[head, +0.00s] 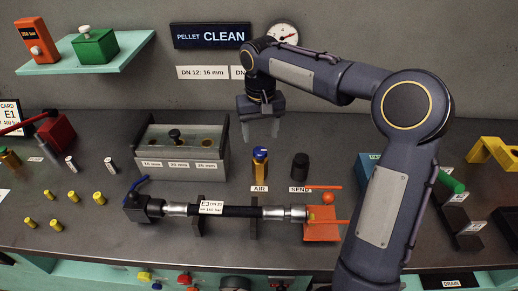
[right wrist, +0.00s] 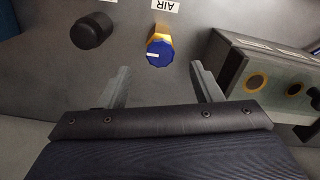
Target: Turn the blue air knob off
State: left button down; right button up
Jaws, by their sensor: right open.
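The blue air knob (head: 260,154) sits on a brass body on the bench, behind a label reading AIR. In the right wrist view the knob (right wrist: 159,53) shows from above, with a white mark pointing left across its top. My right gripper (head: 261,130) hangs above and behind the knob in the head view, pointing down, apart from it. In the right wrist view its two fingers (right wrist: 160,82) are spread with nothing between them, and the knob lies beyond the gap. My left gripper is not in view.
A black knob (head: 300,165) by the SEND label stands right of the air knob. A grey box (head: 190,178) with several sockets stands to the left. A black hose (head: 237,211) with metal ends lies in front.

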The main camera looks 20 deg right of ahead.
aim_at(261, 151)
notch_tip(261, 151, down, 6)
jog(key=shift+f, duration=0.2)
jog(key=shift+c, duration=0.2)
jog(key=c, duration=1)
